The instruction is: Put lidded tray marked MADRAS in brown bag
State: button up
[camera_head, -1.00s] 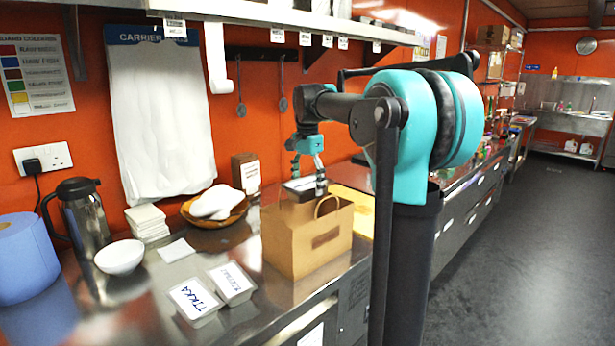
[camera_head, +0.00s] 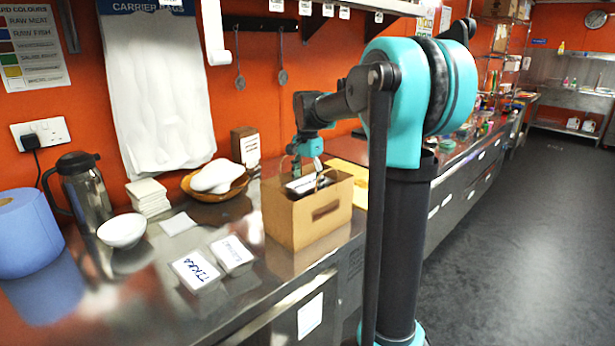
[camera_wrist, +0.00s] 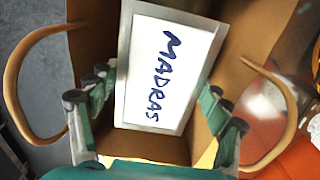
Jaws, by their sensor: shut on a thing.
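The lidded tray marked MADRAS (camera_wrist: 168,70) has a white lid with blue handwriting and a grey rim. My gripper (camera_wrist: 157,115) is shut on it, with a finger at each side in the wrist view. The brown bag (camera_head: 308,218) stands upright on the steel counter, open at the top, with two loop handles. In the head view my gripper (camera_head: 306,175) is at the bag's mouth, and the tray (camera_head: 302,184) is partly hidden behind the bag's front rim. In the wrist view the bag's walls (camera_wrist: 255,30) surround the tray. I cannot tell whether it touches the bottom.
A tray marked TIKKA (camera_head: 195,271) and another lidded tray (camera_head: 232,254) sit left of the bag. A white bowl (camera_head: 122,231), a steel jug (camera_head: 85,195) and a blue roll (camera_head: 27,230) stand further left. A basket (camera_head: 215,182) is behind. A shelf overhangs the counter.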

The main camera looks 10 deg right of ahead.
jog(key=shift+f, duration=4.9)
jog(key=o, duration=1.5)
jog(key=shift+o, duration=0.2)
notch_tip(320, 180, up, 20)
